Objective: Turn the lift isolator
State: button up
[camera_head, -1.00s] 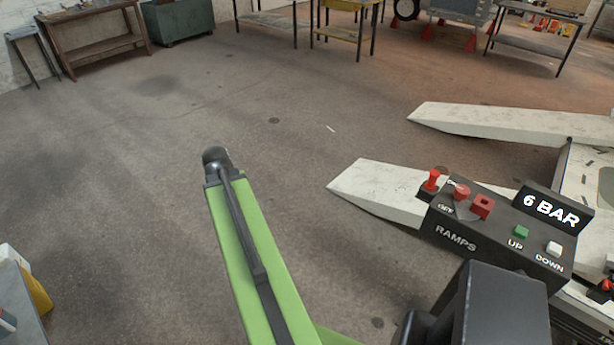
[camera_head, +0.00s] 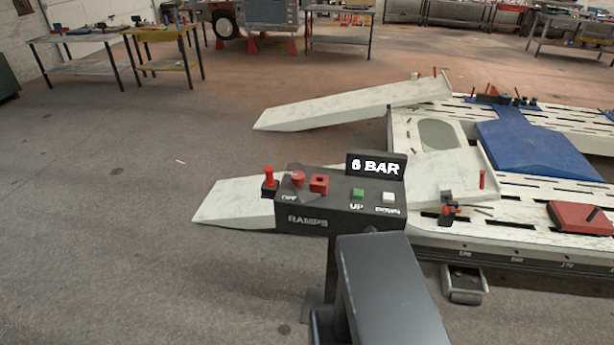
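The black control box (camera_head: 340,213) marked RAMPS stands on a post, a little right of the middle. A red rotary knob (camera_head: 297,179) sits near its left end above the label OFF; it looks like the lift isolator, but its exact setting is too small to read. A red square-shaped part (camera_head: 319,184) is just right of it, and a red plunger-like part (camera_head: 269,175) is at the left end. A green UP button (camera_head: 358,194) and a white DOWN button (camera_head: 388,196) are further right. My gripper is not in view.
A 6 BAR display (camera_head: 376,166) rises behind the box. A large dark block (camera_head: 390,290) fills the lower foreground; I cannot tell if it is mine. A white ramp (camera_head: 236,203) lies behind the box, with the frame bench to the right. The left floor is clear.

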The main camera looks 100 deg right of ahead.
aim_at(298, 178)
jog(key=u, duration=0.2)
jog(key=k, duration=0.2)
jog(key=z, duration=1.3)
jog(key=i, duration=0.6)
jog(key=z, duration=0.65)
